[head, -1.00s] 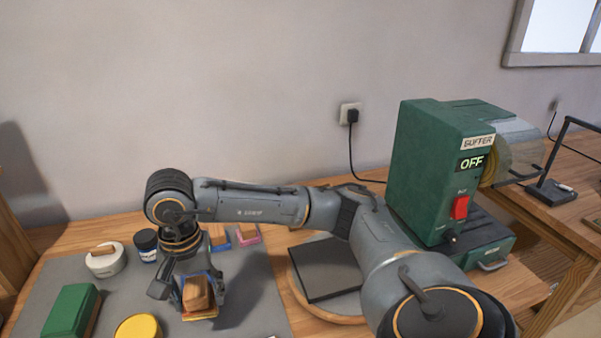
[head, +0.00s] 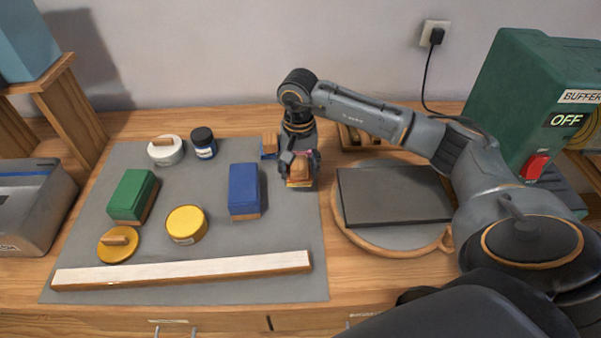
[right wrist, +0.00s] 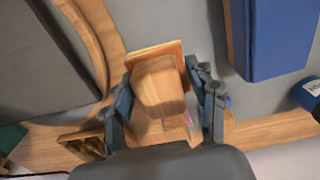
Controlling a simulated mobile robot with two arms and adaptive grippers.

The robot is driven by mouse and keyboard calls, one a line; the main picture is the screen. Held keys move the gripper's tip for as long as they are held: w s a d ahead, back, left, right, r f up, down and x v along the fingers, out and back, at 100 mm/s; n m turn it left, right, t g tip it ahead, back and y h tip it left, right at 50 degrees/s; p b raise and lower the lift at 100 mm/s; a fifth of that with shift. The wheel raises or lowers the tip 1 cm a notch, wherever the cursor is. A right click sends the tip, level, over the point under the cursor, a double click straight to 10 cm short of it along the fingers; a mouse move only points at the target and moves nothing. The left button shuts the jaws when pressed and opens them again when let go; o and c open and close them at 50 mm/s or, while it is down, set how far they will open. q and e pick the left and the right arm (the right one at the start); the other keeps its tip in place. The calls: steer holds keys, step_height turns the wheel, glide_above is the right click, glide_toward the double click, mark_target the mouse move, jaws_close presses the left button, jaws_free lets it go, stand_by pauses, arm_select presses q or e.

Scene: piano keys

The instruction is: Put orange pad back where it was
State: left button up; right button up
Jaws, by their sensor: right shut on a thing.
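The orange pad (head: 298,183) has a wooden block handle and a thin orange layer. My right gripper (head: 299,168) is shut on its wooden handle, above the right edge of the grey mat (head: 225,275). In the right wrist view the fingers (right wrist: 163,88) stand on both sides of the handle (right wrist: 160,85), and the orange layer (right wrist: 155,50) shows beyond it. Whether the pad touches the mat is unclear. A small blue pad with a wooden handle (head: 269,146) stands just behind the gripper, partly hidden. My left gripper is not in view.
A blue block (head: 244,188) lies left of the gripper. A round board with a dark plate (head: 395,195) lies right. A small wooden tray (head: 352,137) is behind, partly hidden by my arm. Tins, a green block (head: 132,195) and a white-topped bar (head: 180,272) occupy the mat.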

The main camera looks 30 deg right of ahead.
mark_target(300, 178)
steer(key=shift+w+d+f, duration=0.25)
steer(key=shift+w+f, duration=0.05)
steer(key=shift+f, duration=0.15)
steer(key=shift+w+d+f, duration=0.25)
steer(key=shift+f, duration=0.15)
steer(key=shift+w+d+f+p, duration=0.1)
steer(key=shift+f+p, duration=0.2)
steer(key=shift+f, duration=0.05)
step_height(300, 178, down, 2)
steer(key=shift+f+p, duration=0.15)
steer(key=shift+p, duration=0.35)
steer(key=shift+f, duration=0.3)
steer(key=o, duration=1)
